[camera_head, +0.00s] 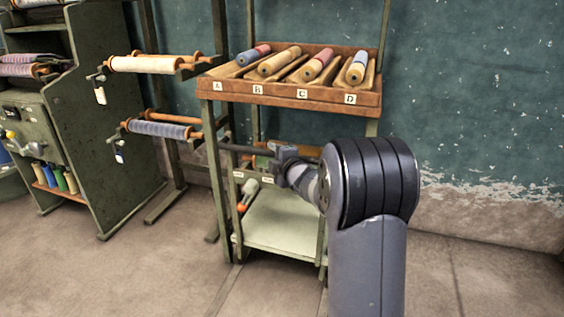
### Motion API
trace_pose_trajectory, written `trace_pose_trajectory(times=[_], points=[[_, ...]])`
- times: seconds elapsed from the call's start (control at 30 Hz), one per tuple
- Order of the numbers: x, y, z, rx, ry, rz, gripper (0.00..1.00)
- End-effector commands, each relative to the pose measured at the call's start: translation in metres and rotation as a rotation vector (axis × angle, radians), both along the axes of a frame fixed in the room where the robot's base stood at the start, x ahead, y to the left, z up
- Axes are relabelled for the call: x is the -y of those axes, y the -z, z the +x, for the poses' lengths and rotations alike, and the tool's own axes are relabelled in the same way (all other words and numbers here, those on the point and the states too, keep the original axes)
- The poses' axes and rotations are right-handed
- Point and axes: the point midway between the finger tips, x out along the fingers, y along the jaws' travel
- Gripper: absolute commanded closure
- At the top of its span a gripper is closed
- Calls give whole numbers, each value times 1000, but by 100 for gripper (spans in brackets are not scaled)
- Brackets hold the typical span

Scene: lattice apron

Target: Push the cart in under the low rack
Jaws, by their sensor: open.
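No thing in the head view is plainly a wheeled cart; I see no wheels. A green stand (220,215) has a sloped wooden top tray (277,93) with slots marked A to D and a pale lower shelf (285,222). I cannot tell whether it is the cart or the rack. My gripper (284,153) is open, below the top tray and above the lower shelf, at a dark horizontal bar (238,148). I cannot tell whether it touches the bar. My arm hides the stand's right side.
Rollers with pale cloth (145,64) and blue cloth (160,130) stick out left of the stand. A dark green cabinet (100,130) stands farther left. Rolls lie in the top tray. A worn teal wall (470,90) is behind. The floor (130,265) in front is clear.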

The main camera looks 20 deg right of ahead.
Motion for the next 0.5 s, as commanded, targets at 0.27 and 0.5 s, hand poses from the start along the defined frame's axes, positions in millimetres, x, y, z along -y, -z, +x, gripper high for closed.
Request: trace_pose_trajectory(times=[0.27,0.5], points=[[9,-9,-48,0,3,1,59],[13,-10,-68,0,2,0,59]])
